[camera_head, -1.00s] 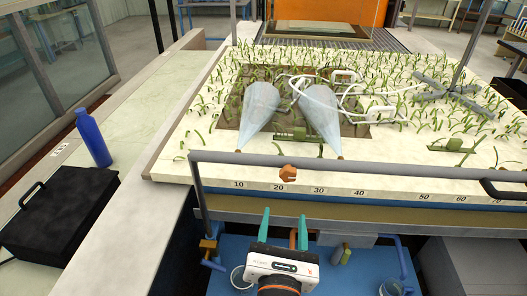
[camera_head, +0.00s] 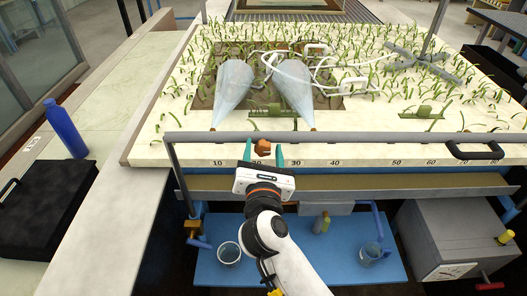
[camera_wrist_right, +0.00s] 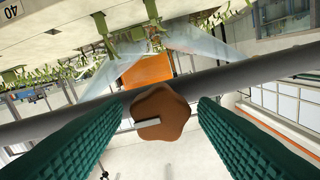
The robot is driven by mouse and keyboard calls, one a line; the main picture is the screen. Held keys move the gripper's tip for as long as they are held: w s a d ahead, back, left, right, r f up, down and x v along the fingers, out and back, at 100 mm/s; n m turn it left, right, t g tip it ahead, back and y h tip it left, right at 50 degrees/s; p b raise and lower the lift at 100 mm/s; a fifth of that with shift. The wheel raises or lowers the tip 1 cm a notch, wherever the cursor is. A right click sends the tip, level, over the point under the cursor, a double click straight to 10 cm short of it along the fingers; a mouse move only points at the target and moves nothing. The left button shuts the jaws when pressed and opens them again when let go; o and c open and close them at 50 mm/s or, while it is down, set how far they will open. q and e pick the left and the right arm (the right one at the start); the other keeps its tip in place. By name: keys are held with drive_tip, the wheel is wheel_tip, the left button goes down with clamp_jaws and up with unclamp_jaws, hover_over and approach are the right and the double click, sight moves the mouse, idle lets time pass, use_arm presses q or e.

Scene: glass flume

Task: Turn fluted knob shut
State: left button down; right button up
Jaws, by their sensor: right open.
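The fluted knob (camera_head: 262,147) is brown and lobed, mounted at the grey rail along the flume's front edge. In the right wrist view the knob (camera_wrist_right: 160,113) sits between and just beyond the fingertips, with a small pale bar across its face. My right gripper (camera_head: 263,156) has two teal fingers, spread open on either side of the knob. In the right wrist view a gap shows between each finger of the right gripper (camera_wrist_right: 162,108) and the knob, so it is not gripped. My left gripper is not in view.
The grey rail (camera_head: 370,136) runs across just behind the knob. Below is a blue shelf (camera_head: 300,272) with glass beakers (camera_head: 229,254). Two pale cones (camera_head: 234,88) lie on the planted bed. A blue bottle (camera_head: 65,129) and black case (camera_head: 42,205) stand at left.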

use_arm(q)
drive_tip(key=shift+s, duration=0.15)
use_arm(e)
drive_tip(key=shift+c, duration=1)
drive_tip(key=c, duration=0.8)
drive_tip(key=shift+o, duration=0.2)
drive_tip(key=shift+r+n+p, duration=0.15)
drive_tip(key=shift+n+p, duration=0.45)
drive_tip(key=shift+p, duration=0.2)
drive_tip(key=n+p, duration=0.7)
drive_tip(key=shift+a, duration=0.1)
drive_tip(key=shift+n+p, duration=0.5)
drive_tip(key=shift+n, duration=1.2)
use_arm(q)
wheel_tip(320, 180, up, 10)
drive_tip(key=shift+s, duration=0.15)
use_arm(e)
drive_tip(key=n, duration=0.6)
drive_tip(key=shift+a+f, duration=0.1)
drive_tip(key=shift+f, duration=0.15)
drive_tip(key=shift+n, duration=0.3)
